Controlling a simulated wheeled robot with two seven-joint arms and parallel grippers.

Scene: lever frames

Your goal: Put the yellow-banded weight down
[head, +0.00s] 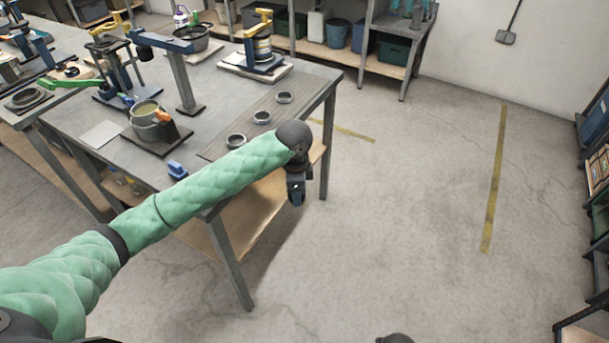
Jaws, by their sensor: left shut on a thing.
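No yellow-banded weight shows clearly elsewhere. Three metal rings (262,117) lie in a row on a grey ribbed mat (222,128) on the bench.
On the bench stand a pot (152,120) on a dark board, a blue post with an arm (185,85), a press-like device (262,55) and a small blue object (177,168) at the front edge. Shelves (400,50) line the back wall.

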